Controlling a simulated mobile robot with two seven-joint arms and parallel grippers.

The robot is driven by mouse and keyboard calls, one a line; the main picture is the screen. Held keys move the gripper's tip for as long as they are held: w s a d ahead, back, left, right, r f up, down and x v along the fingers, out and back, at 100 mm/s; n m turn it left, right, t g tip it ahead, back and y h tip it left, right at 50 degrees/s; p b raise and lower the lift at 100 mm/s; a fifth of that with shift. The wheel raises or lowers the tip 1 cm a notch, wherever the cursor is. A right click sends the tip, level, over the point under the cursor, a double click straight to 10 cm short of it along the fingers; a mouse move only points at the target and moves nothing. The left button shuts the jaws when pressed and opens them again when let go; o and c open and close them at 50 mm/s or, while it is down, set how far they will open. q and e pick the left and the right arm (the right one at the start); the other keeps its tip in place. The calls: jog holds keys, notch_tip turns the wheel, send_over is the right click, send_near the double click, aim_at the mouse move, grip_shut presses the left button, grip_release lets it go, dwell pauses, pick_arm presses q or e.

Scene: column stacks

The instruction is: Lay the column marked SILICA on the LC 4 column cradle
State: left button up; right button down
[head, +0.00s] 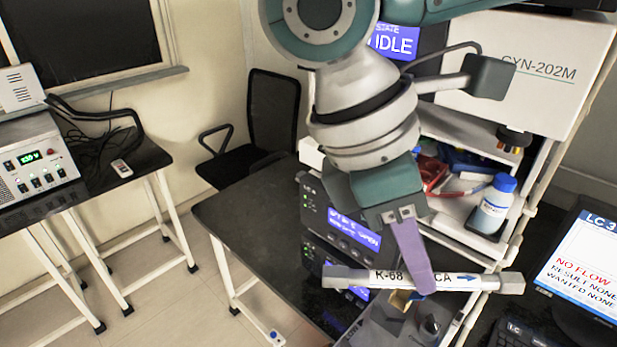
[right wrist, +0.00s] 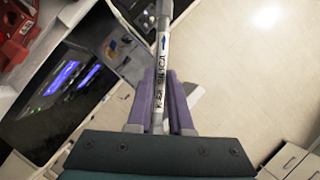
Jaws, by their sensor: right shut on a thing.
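The column (head: 350,278) is a pale rod with square end fittings, a blue arrow and partly covered lettering K-68 ... CA. In the right wrist view the column (right wrist: 158,90) reads SILICA. My right gripper (head: 421,280) is shut on the middle of it with purple fingers, one on each side in the right wrist view (right wrist: 159,112). The column lies roughly level in the head view, held in front of a stack of dark modules (head: 345,235). My left gripper is not in view.
A black bench (head: 235,215) has free room left of the modules. A blue-capped bottle (head: 492,207) stands on the shelf at right. A grey bin (head: 385,325) with small items is below the column. A screen (head: 585,262) marked LC 3 stands at far right.

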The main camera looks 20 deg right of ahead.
jog(key=w+d+f+n+t+h+b, duration=0.15)
jog(key=w+f+n+t+b, duration=0.3)
jog(key=f+n+b, duration=0.6)
pick_arm(q)
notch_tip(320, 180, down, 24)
jog(key=b, duration=0.9)
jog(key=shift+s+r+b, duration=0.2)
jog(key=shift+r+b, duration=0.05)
jog(key=shift+b, duration=0.1)
pick_arm(e)
send_near(370, 330)
jog(key=shift+s+d+f+g+y, duration=0.2)
jog(key=shift+s+d, duration=0.1)
jog(key=shift+d, duration=0.2)
jog(key=shift+s+d+f+g+y, duration=0.1)
jog(key=shift+s+d+f+y, duration=0.15)
jog(key=shift+d, duration=0.25)
jog(key=shift+f, duration=0.5)
jog(key=c, duration=0.7)
grip_release()
jog(key=shift+c, duration=0.2)
